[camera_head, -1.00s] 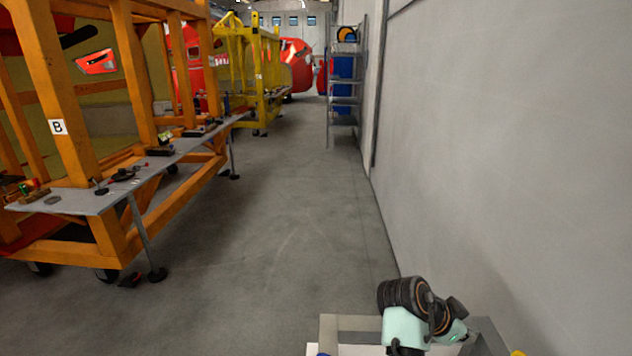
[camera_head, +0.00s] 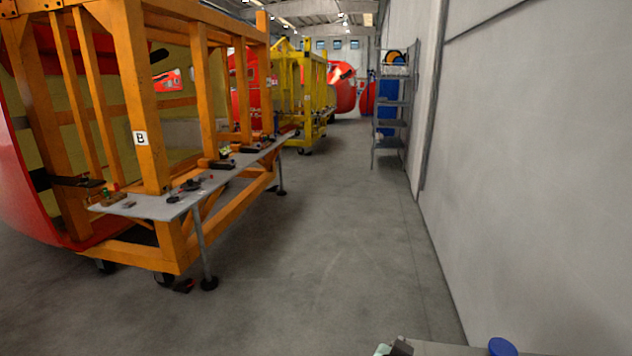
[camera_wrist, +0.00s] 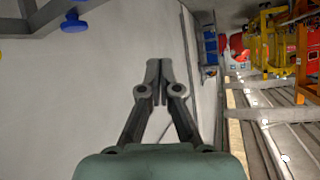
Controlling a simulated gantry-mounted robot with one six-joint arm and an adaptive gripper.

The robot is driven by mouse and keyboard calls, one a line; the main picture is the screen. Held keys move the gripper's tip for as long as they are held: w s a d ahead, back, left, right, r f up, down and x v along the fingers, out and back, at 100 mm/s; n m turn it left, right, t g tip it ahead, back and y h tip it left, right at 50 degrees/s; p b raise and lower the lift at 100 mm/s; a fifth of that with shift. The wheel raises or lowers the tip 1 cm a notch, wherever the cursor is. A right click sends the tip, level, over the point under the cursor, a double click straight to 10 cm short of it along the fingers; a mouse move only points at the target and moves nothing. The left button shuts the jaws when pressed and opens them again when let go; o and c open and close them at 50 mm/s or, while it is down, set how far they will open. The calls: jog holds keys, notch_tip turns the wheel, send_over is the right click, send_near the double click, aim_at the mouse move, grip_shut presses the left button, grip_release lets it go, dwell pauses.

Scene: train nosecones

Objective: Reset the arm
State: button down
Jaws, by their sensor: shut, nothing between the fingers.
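My gripper (camera_wrist: 159,64) shows in the wrist view with its two dark fingers together and nothing between them. It points toward the pale wall, clear of any object. In the head view only a small part of my arm shows at the bottom edge, and the gripper is out of that view.
An orange frame (camera_head: 150,120) marked B, with a grey shelf (camera_head: 190,190) holding several tools, stands at the left. A yellow frame (camera_head: 315,95) is behind it. Metal shelving (camera_head: 390,125) stands by the right wall (camera_head: 530,150). The floor aisle (camera_head: 330,230) between is clear.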

jog(key=s+a+r+n+t+y, duration=0.3)
jog(key=s+a+r+n, duration=0.1)
jog(key=a, duration=0.4)
jog(key=s+a+r+n+t+y, duration=0.2)
jog(key=s+a+r+n+t, duration=0.15)
jog(key=a, duration=0.35)
jog(key=s+a+f+g+y, duration=0.15)
jog(key=s+f+g, duration=0.25)
jog(key=s+f, duration=0.6)
notch_tip(320, 180, up, 28)
jog(key=p, duration=2.7)
jog(key=shift+s+r, duration=0.2)
jog(key=shift+s, duration=0.2)
jog(key=shift+a+n+h, duration=0.1)
jog(key=shift+n+h, duration=0.15)
